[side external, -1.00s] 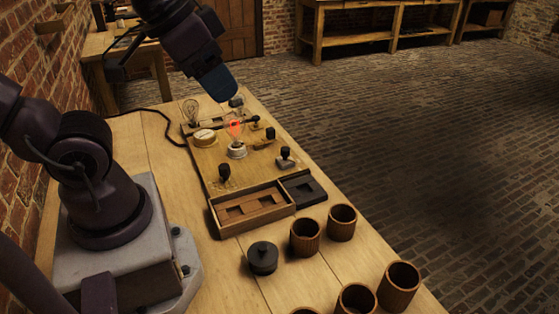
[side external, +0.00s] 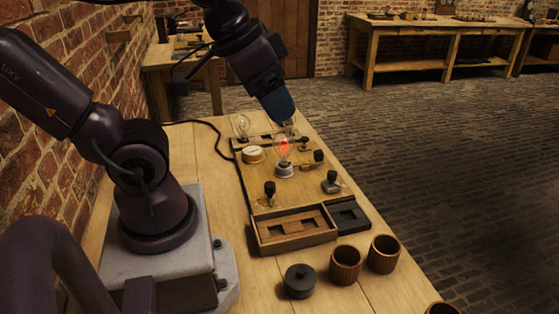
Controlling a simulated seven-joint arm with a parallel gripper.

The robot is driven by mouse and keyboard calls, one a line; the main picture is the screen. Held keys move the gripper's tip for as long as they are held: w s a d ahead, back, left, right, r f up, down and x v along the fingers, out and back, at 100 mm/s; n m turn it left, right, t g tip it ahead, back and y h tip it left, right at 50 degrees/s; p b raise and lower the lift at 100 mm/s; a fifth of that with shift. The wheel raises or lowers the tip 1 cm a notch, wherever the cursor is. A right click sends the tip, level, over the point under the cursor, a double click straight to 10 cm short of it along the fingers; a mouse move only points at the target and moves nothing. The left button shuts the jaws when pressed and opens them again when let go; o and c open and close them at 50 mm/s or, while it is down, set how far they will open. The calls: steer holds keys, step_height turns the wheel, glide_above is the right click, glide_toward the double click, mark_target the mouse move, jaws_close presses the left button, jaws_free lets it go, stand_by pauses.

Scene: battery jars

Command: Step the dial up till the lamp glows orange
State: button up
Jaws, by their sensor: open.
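The lamp (side external: 283,149) is a clear glass bulb on a pale round base in the middle of the wooden board (side external: 232,187). Its filament glows red. My gripper (side external: 289,124) is open and points down at the far end of the board, behind the lamp. Its blue part shows, but the fingertips are small and hard to make out. I cannot clearly pick out the dial; the area under my gripper is partly hidden. A round, pale-faced brass piece (side external: 253,154), perhaps a gauge, sits left of the lamp.
An unlit bulb (side external: 242,126) stands at the far left. Black-knobbed switches (side external: 269,193) (side external: 331,181) stand on the board. A wooden tray (side external: 262,238) and a dark tray (side external: 366,226) lie at its near end. A black lidded jar (side external: 300,281) and wooden cups (side external: 345,265) stand in front.

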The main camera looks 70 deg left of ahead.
steer(key=w+a+f+n+g, duration=0.2)
steer(key=a+f+n+g, duration=0.25)
steer(key=a+f, duration=0.45)
steer(key=n, duration=0.5)
glide_toward(270, 185)
steer(key=shift+g, duration=0.45)
steer(key=f, duration=0.9)
steer(key=shift+w+a+f, duration=0.15)
steer(key=shift+w+f, duration=0.2)
steer(key=shift+w, duration=0.05)
steer(key=shift+c, duration=0.5)
steer(key=c, duration=0.8)
